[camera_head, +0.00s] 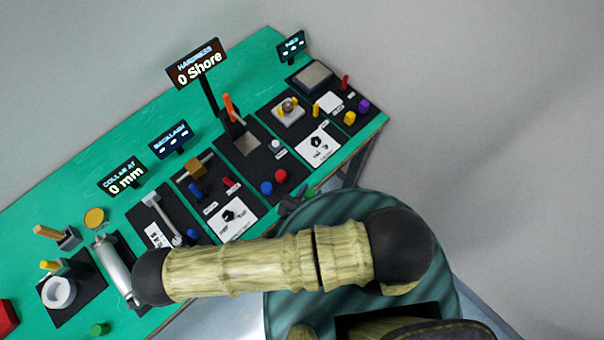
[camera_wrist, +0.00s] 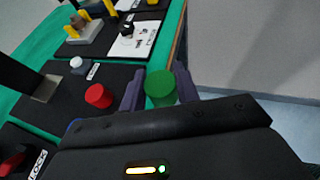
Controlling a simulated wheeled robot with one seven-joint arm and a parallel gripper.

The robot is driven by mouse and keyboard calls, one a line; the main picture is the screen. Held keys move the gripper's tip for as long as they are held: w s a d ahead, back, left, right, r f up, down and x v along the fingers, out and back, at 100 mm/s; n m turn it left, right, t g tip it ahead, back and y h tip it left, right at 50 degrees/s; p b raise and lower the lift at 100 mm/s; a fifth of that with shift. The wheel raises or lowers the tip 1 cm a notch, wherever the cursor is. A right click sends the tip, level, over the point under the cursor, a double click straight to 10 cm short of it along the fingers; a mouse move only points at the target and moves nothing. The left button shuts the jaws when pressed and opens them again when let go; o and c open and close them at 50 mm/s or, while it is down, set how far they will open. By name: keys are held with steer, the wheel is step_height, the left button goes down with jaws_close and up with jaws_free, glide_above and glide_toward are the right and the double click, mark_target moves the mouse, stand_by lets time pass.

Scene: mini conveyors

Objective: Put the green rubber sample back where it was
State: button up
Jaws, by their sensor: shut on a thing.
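The green rubber sample (camera_wrist: 160,88) is a short green cylinder. My gripper (camera_wrist: 158,98) is shut on it, with one finger on each side, in the wrist view. The sample is beside the front edge of the black hardness station board (camera_wrist: 118,75), to the right of the red sample (camera_wrist: 98,95). Whether it touches the board or table cannot be told. In the head view, the red sample (camera_head: 280,174) and a blue sample (camera_head: 266,188) stand on that board, under the sign "HARDNESS 0 Shore" (camera_head: 197,64). My arm partly hides the gripper there.
The tester with an orange lever (camera_head: 229,107) and a white knob (camera_head: 276,144) are on the same board. A white card with a black knob (camera_head: 317,147) lies to its right. Other station boards fill the green table (camera_head: 110,145). Another green cylinder (camera_head: 100,329) stands at lower left.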

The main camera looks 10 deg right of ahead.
steer(key=w+d+r+m+g+h+b, duration=0.1)
steer(key=w+d+r+b, duration=0.2)
steer(key=w, duration=0.6)
steer(key=w+d+r+m+g+h+b, duration=0.1)
steer(key=w+d+r+m+h+b, duration=0.1)
steer(key=w+d, duration=0.4)
steer(key=w+r+b, duration=0.1)
steer(key=w, duration=0.2)
steer(key=shift+r+m+g+h, duration=0.3)
steer(key=shift+r+g, duration=0.05)
steer(key=shift+g, duration=0.05)
steer(key=shift+d, duration=0.1)
